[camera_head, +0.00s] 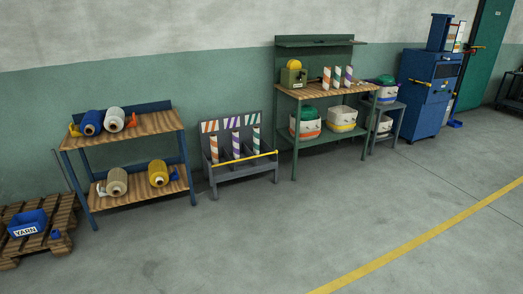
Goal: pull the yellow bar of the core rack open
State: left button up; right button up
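The core rack (247,175) is a low grey stand against the wall, between a blue-legged shelf and a green workbench. It holds several striped cores (236,145) upright in its slots, with a striped panel behind them. The rack is some way off across the floor. Neither of my grippers shows in the head view.
The blue-legged shelf (126,124) with yarn spools stands left of the rack. The green workbench (318,90) with striped cores and bins stands right. A wooden pallet (60,219) with a blue yarn box (27,222) lies at far left. The floor before the rack is clear.

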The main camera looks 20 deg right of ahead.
aim_at(276, 151)
jog(key=i+l+z, duration=0.1)
jog(key=i+l, duration=0.25)
jog(key=i, duration=0.15)
jog(key=i+l, duration=0.25)
jog(key=i, duration=0.25)
jog(key=i+l+z, duration=0.15)
jog(key=i+l, duration=0.15)
jog(key=i, duration=0.2)
jog(key=i+l+z, duration=0.1)
jog(key=i+l, duration=0.15)
jog(key=i, duration=0.25)
jog(key=i+l+z, duration=0.15)
jog(key=i+l, duration=0.35)
jog(key=l, duration=0.1)
